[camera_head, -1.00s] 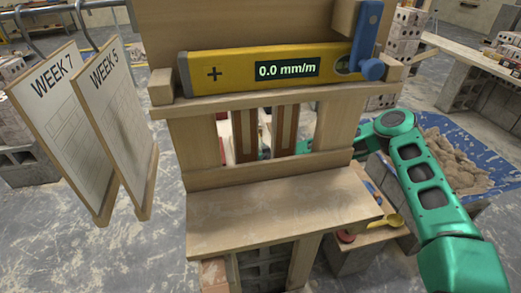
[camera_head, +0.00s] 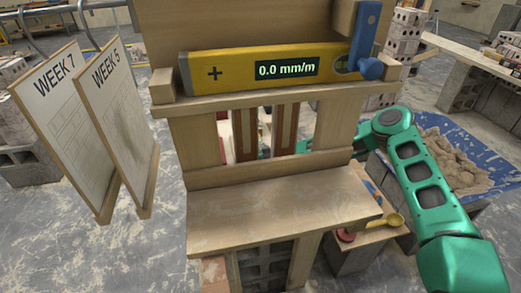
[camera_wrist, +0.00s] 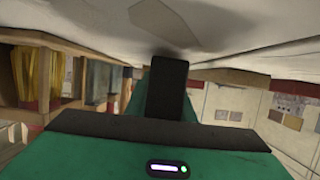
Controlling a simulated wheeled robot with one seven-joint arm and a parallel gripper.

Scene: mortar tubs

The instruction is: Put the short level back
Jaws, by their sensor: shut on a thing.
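A yellow level (camera_head: 270,70) with a "0.0 mm/m" display lies across the top ledge of the wooden stand (camera_head: 280,215) in the head view. Whether it is the short level I cannot tell. A blue upright piece with a knob (camera_head: 366,40) stands at its right end. My green arm reaches behind the stand from the right, and my gripper is hidden there in the head view. In the wrist view my gripper (camera_wrist: 168,88) shows as a dark finger in front of its green body. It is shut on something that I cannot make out.
Two hanging boards, "WEEK 7" (camera_head: 62,130) and "WEEK 5" (camera_head: 122,120), are at the left. Two brown upright strips (camera_head: 285,130) show in the stand's opening.

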